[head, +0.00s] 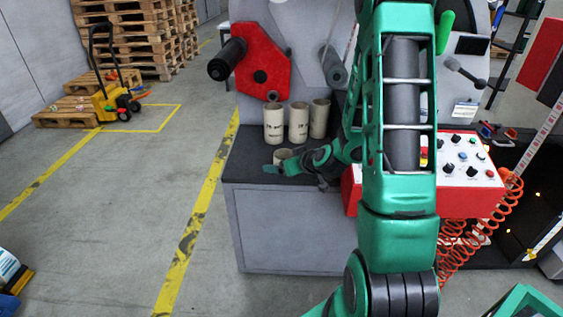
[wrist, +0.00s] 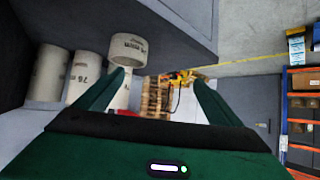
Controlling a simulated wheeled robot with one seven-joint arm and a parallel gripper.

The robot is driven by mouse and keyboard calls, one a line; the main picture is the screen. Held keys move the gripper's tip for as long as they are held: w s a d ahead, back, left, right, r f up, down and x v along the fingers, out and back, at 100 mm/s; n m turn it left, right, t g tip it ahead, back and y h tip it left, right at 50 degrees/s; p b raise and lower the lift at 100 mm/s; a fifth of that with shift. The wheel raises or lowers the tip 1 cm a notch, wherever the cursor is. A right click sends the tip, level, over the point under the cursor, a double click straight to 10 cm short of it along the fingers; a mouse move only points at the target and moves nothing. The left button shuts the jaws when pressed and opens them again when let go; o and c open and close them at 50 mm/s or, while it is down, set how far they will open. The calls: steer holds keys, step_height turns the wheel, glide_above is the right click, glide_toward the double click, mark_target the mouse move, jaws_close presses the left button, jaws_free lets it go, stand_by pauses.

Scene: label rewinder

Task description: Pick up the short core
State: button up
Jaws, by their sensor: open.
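The short core (head: 283,155) is a low beige cardboard ring standing on the dark top of the grey cabinet, in front of the tall cores. In the wrist view my gripper (wrist: 158,78) is open and empty. The short core shows just beyond the left fingertip; I cannot tell whether they touch.
Three tall cores (head: 298,122) stand close behind the short core. A red unwinder bracket (head: 262,62) with a black roller is above them. The red control box (head: 465,180) is to the right. The cabinet top (head: 247,160) is clear to the left.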

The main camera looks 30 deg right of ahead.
steer(key=d+f+m+h, duration=0.1)
steer(key=w+d+m+t+h, duration=0.1)
steer(key=d, duration=0.1)
steer(key=d+f+h, duration=0.1)
steer(key=d, duration=0.1)
steer(key=shift+w+d+f+m+t, duration=0.2)
steer(key=shift+w+f+m+t, duration=0.1)
steer(key=shift+f+m, duration=0.1)
steer(key=shift+w+d, duration=0.15)
glide_toward(281, 153)
steer(key=shift+w+d+f, duration=0.15)
steer(key=shift+f, duration=0.15)
steer(key=x, duration=0.4)
steer(key=shift+w+a+r, duration=0.1)
steer(key=shift+a+r, duration=0.05)
steer(key=shift+a, duration=0.15)
steer(key=shift+w+d+f, duration=0.2)
steer(key=shift+w+f, duration=0.1)
steer(key=shift+w, duration=0.25)
steer(key=shift+c, duration=0.3)
steer(key=c, duration=1.1)
